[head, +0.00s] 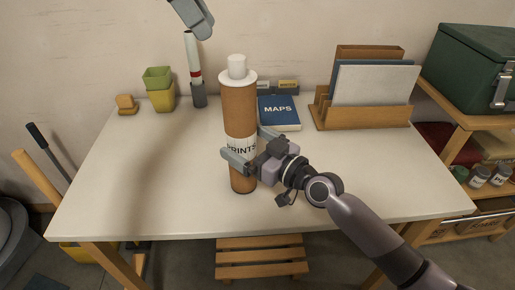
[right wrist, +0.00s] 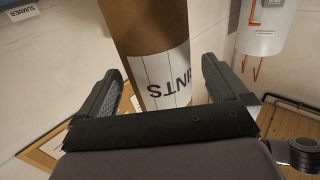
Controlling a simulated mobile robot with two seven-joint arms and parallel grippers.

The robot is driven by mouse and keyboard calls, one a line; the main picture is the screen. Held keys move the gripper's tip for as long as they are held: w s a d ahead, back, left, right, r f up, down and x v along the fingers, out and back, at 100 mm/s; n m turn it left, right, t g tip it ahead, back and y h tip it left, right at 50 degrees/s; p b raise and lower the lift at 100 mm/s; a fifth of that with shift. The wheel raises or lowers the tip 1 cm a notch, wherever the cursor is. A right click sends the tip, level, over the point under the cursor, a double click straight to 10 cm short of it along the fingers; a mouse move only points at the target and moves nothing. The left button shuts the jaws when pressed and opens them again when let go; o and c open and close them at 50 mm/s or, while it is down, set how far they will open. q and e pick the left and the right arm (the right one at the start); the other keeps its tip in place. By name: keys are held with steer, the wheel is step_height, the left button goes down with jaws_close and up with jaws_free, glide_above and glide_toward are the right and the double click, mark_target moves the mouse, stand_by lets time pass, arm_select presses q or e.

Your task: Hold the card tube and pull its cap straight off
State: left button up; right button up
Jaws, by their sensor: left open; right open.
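The card tube (head: 239,110) stands upright on the table, brown with a white label reading "PRINTS". Its white cap (head: 237,70) with a raised knob sits on top. My right gripper (head: 245,147) is open, with its fingers on either side of the tube at label height. In the right wrist view the tube's label (right wrist: 165,78) shows between the two open fingers (right wrist: 170,85), and I cannot tell whether they touch it. My left gripper (head: 192,18) is only partly in view at the top edge, above and left of the cap, holding nothing that I can see.
The white table (head: 150,190) is clear at front left. Behind the tube are a blue "MAPS" book (head: 278,112), a red-banded white roll in a dark holder (head: 198,92), stacked pots (head: 160,95) and a wooden file rack (head: 360,118). A green box (head: 480,65) stands at right.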

steer(key=shift+x, duration=2)
steer(key=c, duration=1.2)
steer(key=o, duration=0.4)
steer(key=shift+c, duration=1.4)
